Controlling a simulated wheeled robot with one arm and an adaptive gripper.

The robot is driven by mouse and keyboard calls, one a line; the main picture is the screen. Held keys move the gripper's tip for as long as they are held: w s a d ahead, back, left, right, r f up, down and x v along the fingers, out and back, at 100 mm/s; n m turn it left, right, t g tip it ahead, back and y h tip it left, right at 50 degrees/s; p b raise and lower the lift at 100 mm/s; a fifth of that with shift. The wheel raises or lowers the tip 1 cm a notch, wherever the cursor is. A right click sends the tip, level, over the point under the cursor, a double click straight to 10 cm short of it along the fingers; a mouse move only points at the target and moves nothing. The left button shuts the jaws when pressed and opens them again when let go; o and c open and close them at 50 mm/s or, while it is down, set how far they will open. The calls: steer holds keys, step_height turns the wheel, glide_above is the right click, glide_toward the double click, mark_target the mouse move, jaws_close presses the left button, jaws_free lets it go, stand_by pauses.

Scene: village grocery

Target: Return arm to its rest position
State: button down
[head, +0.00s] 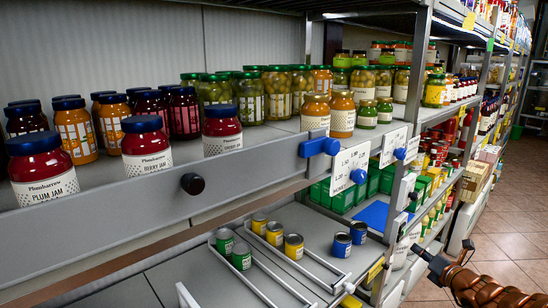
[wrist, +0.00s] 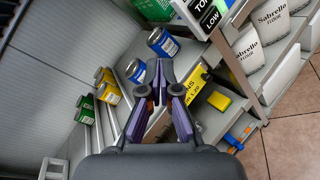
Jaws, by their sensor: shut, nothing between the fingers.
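My gripper (wrist: 159,88) shows in the wrist view, its purple and dark fingers pointing up the picture. It is shut and holds nothing. Cans and the shelf lie beyond the fingertips, and none is seen touching them. In the head view, a bronze and dark part of my arm (head: 478,283) enters at the lower right, out over the aisle beside the shelving. The fingers cannot be made out there.
Jars, including a plum jam jar (head: 42,168), fill the upper shelf (head: 125,205). Green cans (head: 241,256), yellow cans (head: 293,246) and blue cans (head: 342,245) stand on the lower shelf. Flour bags (wrist: 247,50) are right in the wrist view. The tiled aisle (head: 510,225) looks clear.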

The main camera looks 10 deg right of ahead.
steer(key=s+a+r+n+g+y, duration=0.15)
steer(key=a+r+n+y, duration=0.35)
steer(key=a, duration=0.6)
steer(key=s+a+r+n+g+y, duration=0.1)
steer(key=a+r+n+g+y, duration=0.2)
steer(key=a+n, duration=0.6)
steer(key=s+a+r+n+g+y, duration=0.15)
steer(key=a+r+n, duration=0.35)
steer(key=a, duration=0.7)
steer(key=s+a+n+g+p, duration=0.2)
steer(key=s+a+n+g, duration=0.5)
steer(key=s+a+n, duration=0.4)
steer(key=s+a+f+n+g+h, duration=0.2)
steer(key=s, duration=0.3)
steer(key=s+a+f+n+g+h, duration=0.1)
steer(key=s+f+n, duration=0.1)
steer(key=s, duration=0.4)
steer(key=s+d+f+n+g+h, duration=0.2)
steer(key=s+d+n+h, duration=0.6)
steer(key=s+d, duration=0.4)
steer(key=s, duration=0.3)
steer(key=shift+s+n+p, duration=0.25)
steer(key=shift+n+p, duration=0.15)
